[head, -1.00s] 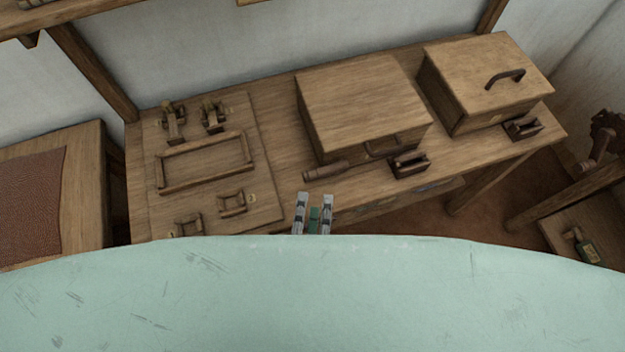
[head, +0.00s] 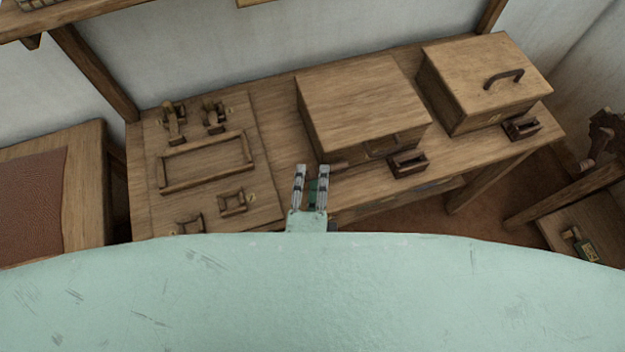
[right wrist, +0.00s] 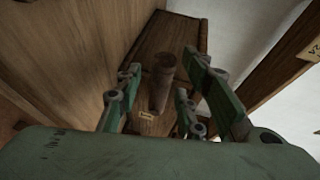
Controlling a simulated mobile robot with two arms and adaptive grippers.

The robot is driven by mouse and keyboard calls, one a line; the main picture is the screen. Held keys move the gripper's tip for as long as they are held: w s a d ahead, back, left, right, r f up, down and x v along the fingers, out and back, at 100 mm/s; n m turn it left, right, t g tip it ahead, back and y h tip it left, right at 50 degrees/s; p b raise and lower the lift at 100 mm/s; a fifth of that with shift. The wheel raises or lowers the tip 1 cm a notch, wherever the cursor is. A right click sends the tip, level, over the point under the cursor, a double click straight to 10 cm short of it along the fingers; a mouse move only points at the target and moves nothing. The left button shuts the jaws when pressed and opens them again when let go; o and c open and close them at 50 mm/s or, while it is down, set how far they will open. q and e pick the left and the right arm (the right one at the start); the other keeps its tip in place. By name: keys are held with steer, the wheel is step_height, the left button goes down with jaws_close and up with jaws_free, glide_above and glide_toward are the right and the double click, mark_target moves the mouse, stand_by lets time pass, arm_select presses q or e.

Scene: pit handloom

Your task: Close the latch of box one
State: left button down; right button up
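A wooden box (head: 362,105) stands mid-bench with its lid down; I take it as box one, though no number is legible. In the right wrist view, a round dark wooden handle (right wrist: 162,82), apparently its latch lever, sticks out near a small yellow plate (right wrist: 147,115). My right gripper (head: 311,169) is open at the box's front left corner and covers most of the lever in the head view. In the right wrist view its fingers (right wrist: 160,66) stand apart on either side of the handle; contact cannot be told. My left gripper is not in view.
A second box (head: 485,75) with a dark top handle stands at the right. Slotted wooden blocks (head: 408,164) sit at the bench's front edge. A board (head: 270,200) with a frame and several wooden fittings lies at the left. A loom part (head: 600,150) stands far right.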

steer(key=shift+f, duration=0.1)
jaws_close()
steer(key=shift+s, duration=0.1)
